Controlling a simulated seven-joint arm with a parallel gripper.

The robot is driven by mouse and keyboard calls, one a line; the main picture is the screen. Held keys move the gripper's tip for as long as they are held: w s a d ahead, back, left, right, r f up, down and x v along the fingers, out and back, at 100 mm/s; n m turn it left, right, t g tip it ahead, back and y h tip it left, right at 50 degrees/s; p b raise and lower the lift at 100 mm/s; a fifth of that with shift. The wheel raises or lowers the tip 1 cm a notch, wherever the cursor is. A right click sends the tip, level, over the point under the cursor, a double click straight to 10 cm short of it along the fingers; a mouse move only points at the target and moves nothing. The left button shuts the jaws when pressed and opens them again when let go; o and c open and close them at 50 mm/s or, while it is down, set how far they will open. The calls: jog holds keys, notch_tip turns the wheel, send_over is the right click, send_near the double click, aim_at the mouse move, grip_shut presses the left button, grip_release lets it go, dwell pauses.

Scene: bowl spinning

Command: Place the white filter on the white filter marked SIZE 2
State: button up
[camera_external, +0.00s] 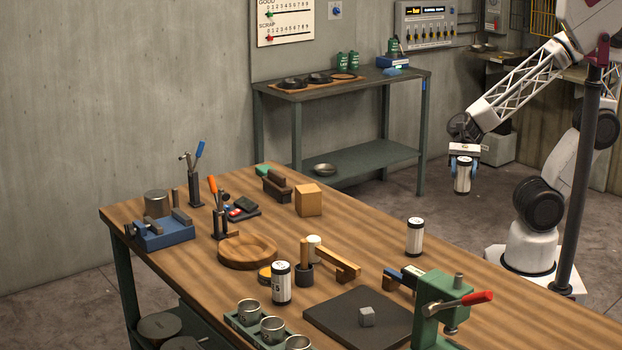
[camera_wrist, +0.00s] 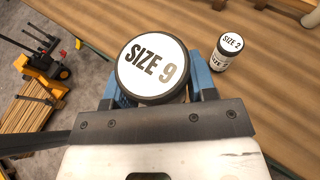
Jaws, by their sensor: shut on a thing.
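My gripper (camera_external: 463,164) is shut on a white filter (camera_external: 462,179) with black ends, held upright in the air beyond the table's right edge. In the wrist view the held filter's top (camera_wrist: 152,66) reads SIZE 9, between my blue fingers. A white filter marked SIZE 2 (camera_wrist: 229,48) stands upright on the wooden table, to the right of the held one in the wrist view. A white filter with black ends (camera_external: 415,238) on the table in the external view appears to be this one. Another white filter (camera_external: 281,284) stands farther left, its marking too small to read.
The wooden table (camera_external: 370,235) is clear around the right-hand filter. A yellow pallet truck (camera_wrist: 42,68) is on the floor.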

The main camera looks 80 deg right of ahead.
send_over(416, 221)
jog(key=f, duration=0.2)
jog(key=shift+d+r, duration=0.15)
jog(key=shift+r, duration=0.1)
dwell(0.8)
jog(key=shift+f, duration=1.75)
jog(key=shift+f, duration=0.15)
jog(key=o, duration=1)
jog(key=shift+c, duration=0.2)
jog(key=shift+r, duration=0.2)
